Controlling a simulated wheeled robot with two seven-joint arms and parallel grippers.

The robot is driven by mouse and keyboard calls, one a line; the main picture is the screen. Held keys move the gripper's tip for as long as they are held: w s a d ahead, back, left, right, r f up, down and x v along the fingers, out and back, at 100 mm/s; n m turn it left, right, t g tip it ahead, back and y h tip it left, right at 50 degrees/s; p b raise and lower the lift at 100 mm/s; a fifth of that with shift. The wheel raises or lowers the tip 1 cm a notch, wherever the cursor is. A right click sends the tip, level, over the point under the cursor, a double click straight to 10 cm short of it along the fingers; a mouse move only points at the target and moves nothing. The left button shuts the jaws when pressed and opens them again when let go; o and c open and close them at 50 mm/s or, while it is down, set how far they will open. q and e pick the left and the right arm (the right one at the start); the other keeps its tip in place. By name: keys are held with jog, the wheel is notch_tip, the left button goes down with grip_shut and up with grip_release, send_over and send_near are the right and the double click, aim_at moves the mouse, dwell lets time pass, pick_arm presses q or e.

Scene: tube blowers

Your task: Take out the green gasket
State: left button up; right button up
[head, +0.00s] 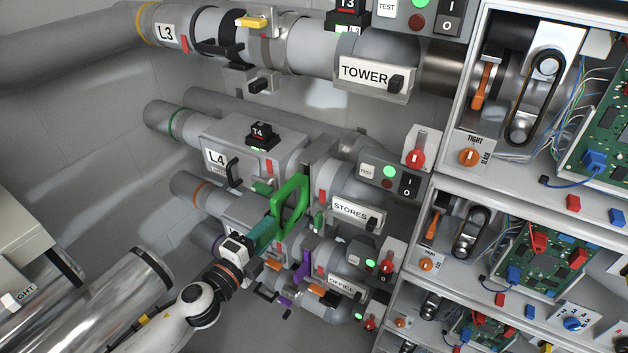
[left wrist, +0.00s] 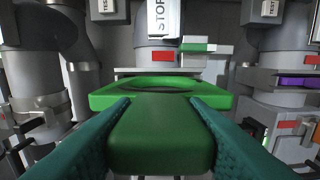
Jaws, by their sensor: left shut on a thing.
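The green gasket (head: 289,209) is a flat plate with a round hole and a tab. In the head view it stands tilted beside the grey pipe joint of the line marked STORES (head: 351,213). My left gripper (head: 262,236) is shut on its tab. In the left wrist view the teal fingers (left wrist: 160,130) grip both sides of the tab, and the ring of the gasket (left wrist: 215,101) points away from me. The gasket appears out in front of the pipe; whether it still touches the joint I cannot tell. My right gripper is not in view.
Pipe lines marked L3 (head: 167,36) and L4 (head: 217,158) run close by. A purple gasket (head: 302,262) sits just below. Open cabinets with circuit boards (head: 541,252) fill the right side. Steel cylinders (head: 120,290) stand at lower left.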

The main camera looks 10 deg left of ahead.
pick_arm(q)
jog(key=shift+b+v, duration=0.9)
jog(key=shift+v, duration=2.6)
jog(key=shift+r, duration=0.1)
